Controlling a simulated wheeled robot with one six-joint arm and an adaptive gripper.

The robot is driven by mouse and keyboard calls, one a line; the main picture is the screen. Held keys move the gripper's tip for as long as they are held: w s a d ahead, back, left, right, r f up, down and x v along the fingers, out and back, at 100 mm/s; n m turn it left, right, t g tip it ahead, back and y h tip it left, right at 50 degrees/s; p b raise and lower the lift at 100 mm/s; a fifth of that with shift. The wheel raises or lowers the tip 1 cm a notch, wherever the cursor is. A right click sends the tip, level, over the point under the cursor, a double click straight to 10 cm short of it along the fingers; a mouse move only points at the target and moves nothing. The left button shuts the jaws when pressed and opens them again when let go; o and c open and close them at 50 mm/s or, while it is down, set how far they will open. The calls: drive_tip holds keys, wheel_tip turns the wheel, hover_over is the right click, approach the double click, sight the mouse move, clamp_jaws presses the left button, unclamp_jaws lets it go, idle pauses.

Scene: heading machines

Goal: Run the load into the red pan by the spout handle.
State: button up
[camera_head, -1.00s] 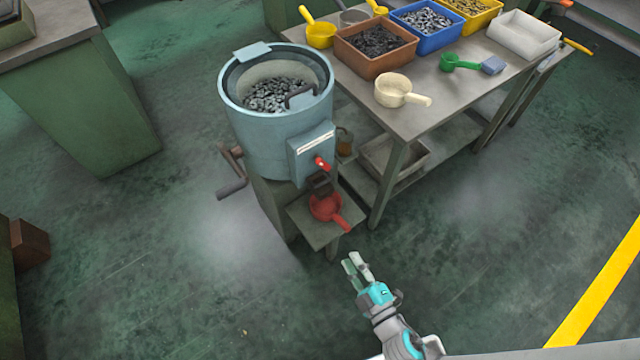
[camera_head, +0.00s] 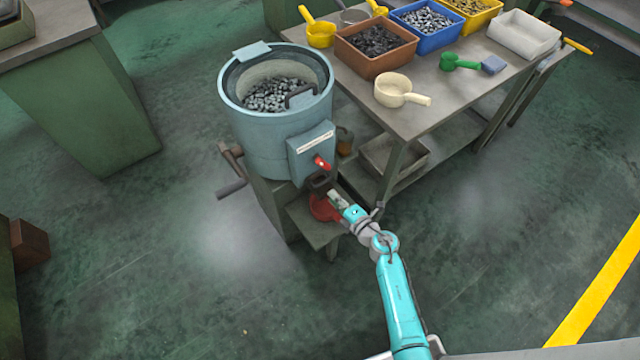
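A blue-grey drum machine (camera_head: 262,140) stands left of centre, its open bowl holding a load of small grey metal parts (camera_head: 275,94). A red spout handle (camera_head: 321,162) sticks out of the box on its front. Below it is a dark spout (camera_head: 318,182). The red pan (camera_head: 321,209) sits on a small shelf (camera_head: 318,234) under the spout; my gripper covers its right part and handle. My gripper (camera_head: 334,197) is at the pan's right side, below the red handle. Its fingers are small and partly hidden, so I cannot tell whether they are open or touching the pan.
A workbench (camera_head: 440,105) at the upper right carries a brown bin (camera_head: 375,57), a blue bin (camera_head: 424,33), a white tray (camera_head: 523,50), a cream pan (camera_head: 392,101) and a green scoop (camera_head: 449,62). A crank (camera_head: 231,189) juts from the drum's left. The floor in front is clear.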

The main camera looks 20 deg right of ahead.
sight(320, 185)
drive_tip(key=x, duration=0.8)
drive_tip(key=shift+w+a, duration=0.15)
drive_tip(key=shift+w, duration=0.15)
clamp_jaws()
